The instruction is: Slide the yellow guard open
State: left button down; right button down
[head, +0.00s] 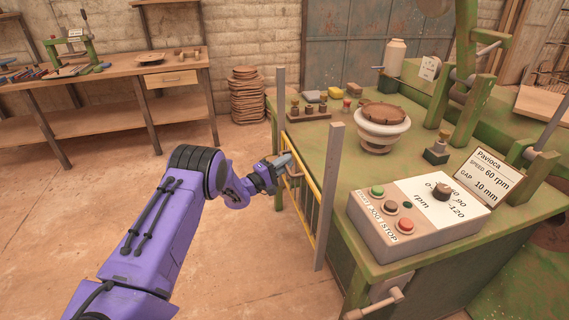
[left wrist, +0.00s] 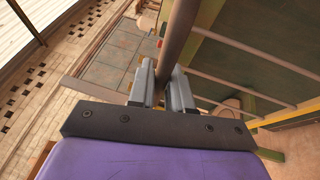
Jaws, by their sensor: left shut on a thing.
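The yellow guard (head: 304,191) is a barred yellow frame standing between two grey posts on the left side of the green machine table. My left gripper (head: 285,163) is at the guard's upper far end in the head view. In the left wrist view my left gripper (left wrist: 162,92) has its grey fingers closed around a brown round bar (left wrist: 178,38), which looks like the guard's handle. Bars of the guard (left wrist: 238,84) run off to the right in that view. The far grey post (head: 281,100) stands just behind the gripper. My right gripper is not in view.
A control box (head: 420,215) with buttons and a dial sits on the table's near edge. The near grey post (head: 330,195) rises at the guard's near end. Floor left of the guard is clear.

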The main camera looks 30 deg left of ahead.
pick_arm(q)
jog(key=c, duration=1.1)
grip_release()
jog(key=v, duration=1)
jog(key=shift+s+f, duration=0.15)
jog(key=shift+s, duration=0.1)
